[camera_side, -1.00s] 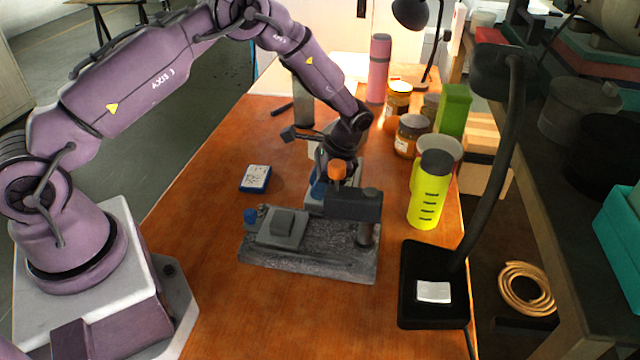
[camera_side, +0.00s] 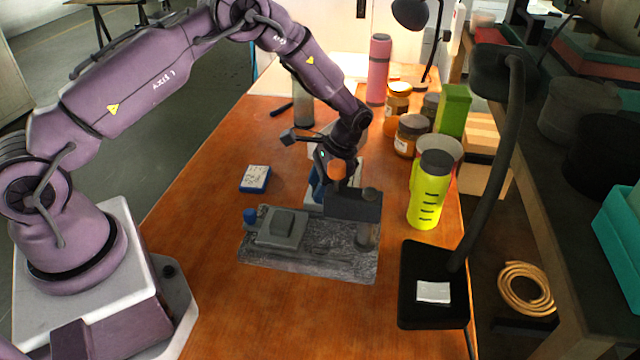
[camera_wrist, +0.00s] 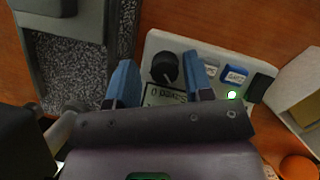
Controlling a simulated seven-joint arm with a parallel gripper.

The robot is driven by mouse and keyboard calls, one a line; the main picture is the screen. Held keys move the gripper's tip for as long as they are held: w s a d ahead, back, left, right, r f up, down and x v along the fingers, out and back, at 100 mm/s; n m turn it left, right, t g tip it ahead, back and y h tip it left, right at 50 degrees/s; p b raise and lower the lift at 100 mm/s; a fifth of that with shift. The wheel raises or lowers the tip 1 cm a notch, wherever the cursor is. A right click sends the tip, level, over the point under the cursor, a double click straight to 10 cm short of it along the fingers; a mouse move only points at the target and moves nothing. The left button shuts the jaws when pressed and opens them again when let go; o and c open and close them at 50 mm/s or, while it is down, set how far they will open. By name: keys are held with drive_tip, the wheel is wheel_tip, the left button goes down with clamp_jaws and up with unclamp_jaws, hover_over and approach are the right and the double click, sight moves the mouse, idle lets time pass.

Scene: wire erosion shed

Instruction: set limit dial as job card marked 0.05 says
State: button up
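In the wrist view, a black round dial (camera_wrist: 165,67) sits on a white control box (camera_wrist: 153,42), above a small label (camera_wrist: 163,95) whose text I cannot read in full. My gripper (camera_wrist: 162,80) is open, with its two blue fingers on either side of the dial and apart from it. In the side view, my gripper (camera_side: 318,183) is low behind the dark machine head (camera_side: 352,206), which hides most of the box and the dial. A white card with dark marks (camera_side: 256,177) lies on a blue block on the table, too small to read.
The granite base (camera_side: 300,258) stands in front. A yellow bottle (camera_side: 428,195) and jars (camera_side: 410,135) stand right. The table's left side is clear.

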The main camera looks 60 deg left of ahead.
drive_tip(key=shift+w+a, duration=0.1)
drive_tip(key=shift+a, duration=0.3)
drive_tip(key=shift+r, duration=0.15)
drive_tip(key=shift+w+r, duration=0.15)
drive_tip(key=shift+r, duration=0.1)
drive_tip(key=v, duration=0.7)
drive_tip(key=shift+d, duration=0.4)
